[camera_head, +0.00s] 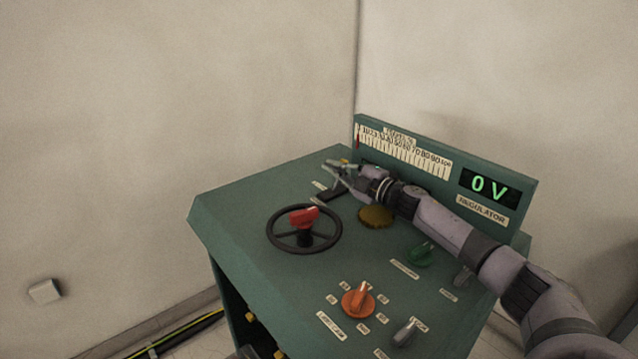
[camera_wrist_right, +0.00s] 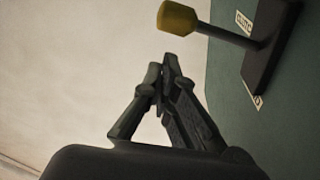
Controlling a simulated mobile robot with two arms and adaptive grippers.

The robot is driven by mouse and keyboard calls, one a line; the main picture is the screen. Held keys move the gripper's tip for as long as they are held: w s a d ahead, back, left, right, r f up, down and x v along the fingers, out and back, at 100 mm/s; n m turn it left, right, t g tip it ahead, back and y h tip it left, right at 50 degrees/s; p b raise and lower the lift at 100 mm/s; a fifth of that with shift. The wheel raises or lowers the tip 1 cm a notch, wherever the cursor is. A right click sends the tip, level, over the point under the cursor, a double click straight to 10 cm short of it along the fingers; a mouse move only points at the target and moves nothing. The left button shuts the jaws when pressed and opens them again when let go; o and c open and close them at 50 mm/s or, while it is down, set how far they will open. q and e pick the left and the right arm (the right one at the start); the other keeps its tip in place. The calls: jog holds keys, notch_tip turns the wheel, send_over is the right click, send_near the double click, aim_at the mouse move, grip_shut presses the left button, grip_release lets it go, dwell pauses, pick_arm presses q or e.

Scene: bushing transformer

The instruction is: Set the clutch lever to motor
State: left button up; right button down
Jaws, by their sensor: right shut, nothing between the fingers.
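The clutch lever has a yellow knob (camera_wrist_right: 177,17) on a dark stalk that rises from a long dark base plate (camera_wrist_right: 268,50) on the green panel. In the head view the base plate (camera_head: 332,195) lies near the panel's back left, partly hidden by my right gripper. My right gripper (camera_head: 332,168) is shut and empty beside the lever. In the right wrist view its fingertips (camera_wrist_right: 162,75) meet below the knob in the picture, with a gap between them and the knob. Small labels sit by the base plate; I cannot read them surely. My left gripper is not in view.
A black handwheel (camera_head: 303,230) with a red part at its centre stands left of my right arm. An orange selector (camera_head: 359,298), a green knob (camera_head: 420,253) and a voltage display (camera_head: 488,187) reading 0 V are on the console. The panel's left part is clear.

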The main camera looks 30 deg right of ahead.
notch_tip(320, 180, up, 10)
dwell(0.6)
dwell(0.4)
